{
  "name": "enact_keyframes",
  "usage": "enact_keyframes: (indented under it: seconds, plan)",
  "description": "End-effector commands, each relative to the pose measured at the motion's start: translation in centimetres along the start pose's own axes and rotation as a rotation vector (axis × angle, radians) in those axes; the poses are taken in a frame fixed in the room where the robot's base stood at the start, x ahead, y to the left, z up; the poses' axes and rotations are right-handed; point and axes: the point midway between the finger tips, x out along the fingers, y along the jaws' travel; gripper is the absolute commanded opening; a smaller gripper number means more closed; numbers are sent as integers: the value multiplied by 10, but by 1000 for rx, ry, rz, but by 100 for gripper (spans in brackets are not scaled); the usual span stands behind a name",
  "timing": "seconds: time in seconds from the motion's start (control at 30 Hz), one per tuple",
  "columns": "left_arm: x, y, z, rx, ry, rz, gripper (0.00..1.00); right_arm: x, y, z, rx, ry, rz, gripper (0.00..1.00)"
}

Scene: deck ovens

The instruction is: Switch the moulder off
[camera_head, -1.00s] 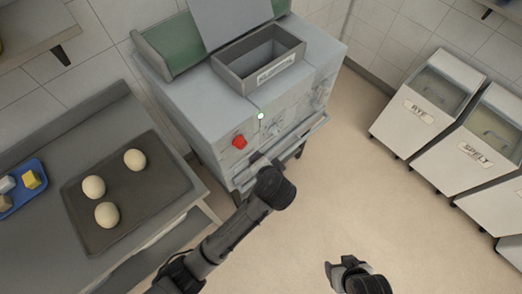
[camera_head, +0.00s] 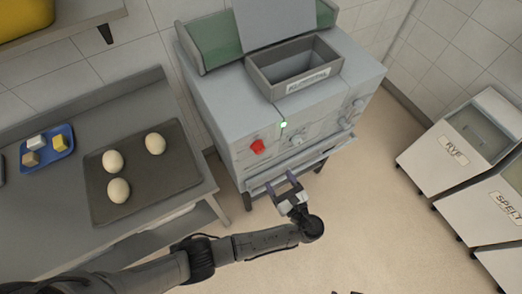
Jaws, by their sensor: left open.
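The moulder (camera_head: 222,98) is a grey machine with a green belt at the back and an open, labelled hopper on top. Its front has a red switch (camera_head: 257,147) at the left, and a green light (camera_head: 283,125) beside it is lit. My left gripper (camera_head: 281,182) is open and empty, its two fingers pointing up toward the moulder's front. It is below and slightly right of the red switch, apart from it, near the front tray (camera_head: 318,154). Only a dark sliver of what appears to be my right gripper (camera_head: 347,292) shows at the bottom edge.
On the left, a bench (camera_head: 50,215) holds a dark tray (camera_head: 148,195) with dough balls and a blue tray (camera_head: 66,137). White bins, one marked RYE (camera_head: 435,160), stand at the right. The floor between is clear.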

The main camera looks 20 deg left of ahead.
Motion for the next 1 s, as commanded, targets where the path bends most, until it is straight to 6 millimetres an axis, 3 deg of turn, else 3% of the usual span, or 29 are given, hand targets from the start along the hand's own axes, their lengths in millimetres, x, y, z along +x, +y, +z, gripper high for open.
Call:
enact_keyframes:
  seconds: [0.5, 0.73, 1.0]
  plan:
    - [92, 1, 0, -1, -2, 1, 69, -3, 0, -1, 0, -1, 0, 66]
    - [116, 0, 0, -2, 0, 0, 69, -3, 2, -1, -5, -2, 5, 66]
    - [125, 0, 0, -2, 2, -1, 69, -4, 3, -1, -7, -2, 6, 66]
